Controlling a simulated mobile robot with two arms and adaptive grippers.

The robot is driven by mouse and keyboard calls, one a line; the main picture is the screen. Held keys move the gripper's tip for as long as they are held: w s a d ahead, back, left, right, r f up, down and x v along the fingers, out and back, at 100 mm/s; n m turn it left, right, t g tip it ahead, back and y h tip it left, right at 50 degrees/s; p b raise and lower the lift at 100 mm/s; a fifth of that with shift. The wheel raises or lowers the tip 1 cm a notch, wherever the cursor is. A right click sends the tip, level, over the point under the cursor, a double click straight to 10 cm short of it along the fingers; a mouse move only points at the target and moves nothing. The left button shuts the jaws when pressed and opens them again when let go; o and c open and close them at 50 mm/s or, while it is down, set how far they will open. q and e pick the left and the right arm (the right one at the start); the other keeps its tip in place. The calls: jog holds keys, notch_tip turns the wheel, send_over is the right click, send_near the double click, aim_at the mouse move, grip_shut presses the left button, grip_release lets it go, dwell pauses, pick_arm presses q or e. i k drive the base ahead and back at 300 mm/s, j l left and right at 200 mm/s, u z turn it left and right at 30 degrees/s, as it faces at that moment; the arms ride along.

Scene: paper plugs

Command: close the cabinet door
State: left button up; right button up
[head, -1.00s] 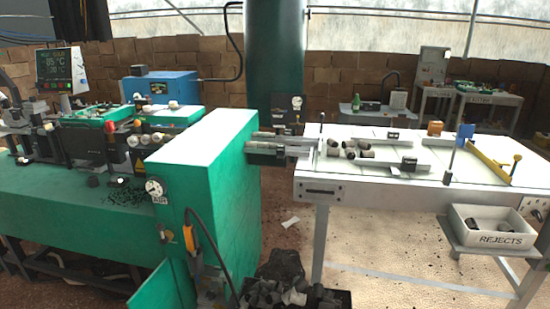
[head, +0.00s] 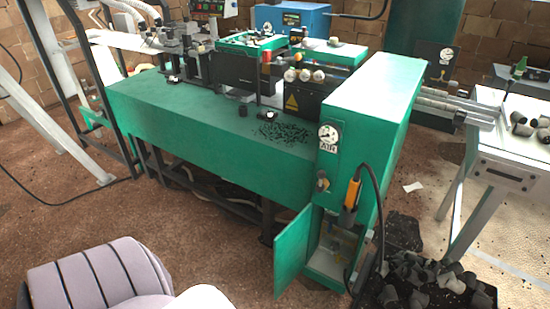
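The green cabinet (head: 381,95) stands upright right of centre in the head view, at the end of the long green machine. Its small green door (head: 293,254) is low on the front and stands open, swung out to the left. The opening (head: 335,240) shows a pale interior with small fittings that are hard to make out. An orange-and-black handled tool (head: 351,194) with a dark cable hangs at the front above the opening, beside the door and not touching it. Neither of my grippers is in view.
A purple-grey cushioned seat (head: 95,275) stands at the bottom left. A dark tray of plugs (head: 425,285) lies on the floor right of the cabinet. A white table (head: 508,170) is at the right edge. The brown floor (head: 200,250) between seat and door is clear.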

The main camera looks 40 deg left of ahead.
aim_at(290, 245)
jog(key=j, duration=0.4)
jog(key=k+j+z, duration=0.15)
jog(key=j, duration=0.7)
jog(key=k+j+z, duration=0.1)
jog(key=j, duration=0.3)
jog(key=k+j+z, duration=0.1)
jog(key=j, duration=0.3)
jog(key=k+j, duration=0.15)
jog(key=j, duration=0.25)
jog(key=k+j+z, duration=0.1)
jog(key=j, duration=0.25)
jog(key=k+j+z, duration=0.1)
jog(key=j, duration=0.3)
